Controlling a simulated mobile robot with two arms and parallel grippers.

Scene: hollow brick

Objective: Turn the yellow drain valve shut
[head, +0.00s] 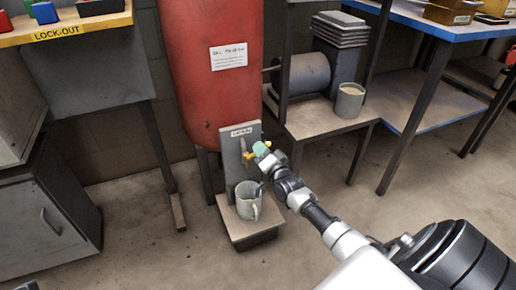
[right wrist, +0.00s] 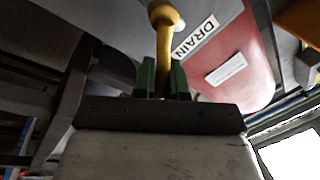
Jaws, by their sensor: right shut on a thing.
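The yellow drain valve (head: 249,155) is on a grey upright plate (head: 231,154) in front of the red tank. In the right wrist view its yellow handle (right wrist: 164,40) runs down between my green fingers. My right gripper (head: 262,150) is shut on the yellow valve handle; in the right wrist view the gripper (right wrist: 162,80) has a finger on each side of it. The gripper hides part of the valve in the head view. A white label reading DRAIN (right wrist: 196,36) is beside the handle. My left gripper is not in view.
A grey mug (head: 248,204) stands on a small stand (head: 228,228) below the valve. The red tank (head: 210,80) rises behind. A grey cup (head: 349,100) stands on a low shelf to the right. A workbench marked LOCK-OUT (head: 75,30) is at left.

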